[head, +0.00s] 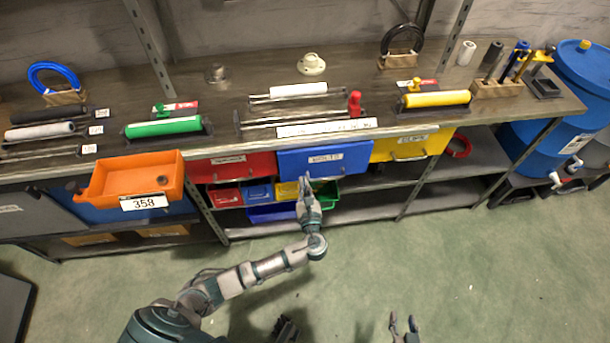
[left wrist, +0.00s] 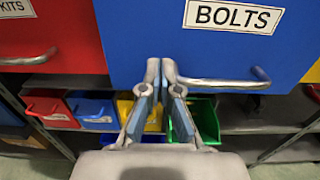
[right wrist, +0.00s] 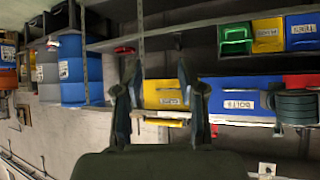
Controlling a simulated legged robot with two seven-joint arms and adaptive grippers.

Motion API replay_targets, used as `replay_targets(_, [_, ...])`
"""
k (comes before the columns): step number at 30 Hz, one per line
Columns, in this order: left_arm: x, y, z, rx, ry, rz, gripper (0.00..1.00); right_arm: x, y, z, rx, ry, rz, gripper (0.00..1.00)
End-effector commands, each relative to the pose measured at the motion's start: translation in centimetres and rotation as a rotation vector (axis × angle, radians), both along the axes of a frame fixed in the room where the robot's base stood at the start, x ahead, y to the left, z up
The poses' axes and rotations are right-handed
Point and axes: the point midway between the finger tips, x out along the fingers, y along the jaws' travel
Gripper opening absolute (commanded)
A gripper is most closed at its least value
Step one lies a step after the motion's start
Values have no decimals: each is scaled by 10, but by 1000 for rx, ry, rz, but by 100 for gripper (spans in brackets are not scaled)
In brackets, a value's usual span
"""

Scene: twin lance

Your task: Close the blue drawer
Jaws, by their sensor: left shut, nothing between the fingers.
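The blue drawer (head: 325,160), labelled BOLTS, sits under the bench top between a red drawer (head: 231,167) and a yellow drawer (head: 412,146). Its front seems to stand slightly further out than the red one. In the left wrist view the blue front (left wrist: 135,35) fills the top, with a metal bar handle (left wrist: 225,84) low on it. My left gripper (head: 305,180) is shut and empty at the lower front, by the handle's left end; I cannot tell whether it touches. My right gripper (head: 403,318) is open and empty, low in front of the bench, and also shows in the right wrist view (right wrist: 160,75).
An orange bin (head: 130,175) marked 358 juts out at the left. Small coloured bins (head: 258,192) sit on the shelf below the drawers. A blue barrel (head: 565,100) stands at the right end. The green floor in front is clear.

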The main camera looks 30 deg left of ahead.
Motion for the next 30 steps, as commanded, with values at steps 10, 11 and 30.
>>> replay_targets(10, [28,14,1,6,0,-1,0,24,5,19,53,-185,7,40])
replay_targets(11, [29,14,1,6,0,-1,0,24,6,20,55,-189,7,40])
replay_targets(30, [66,42,2,3,-2,0,0,21,7,16,42,-144,5,40])
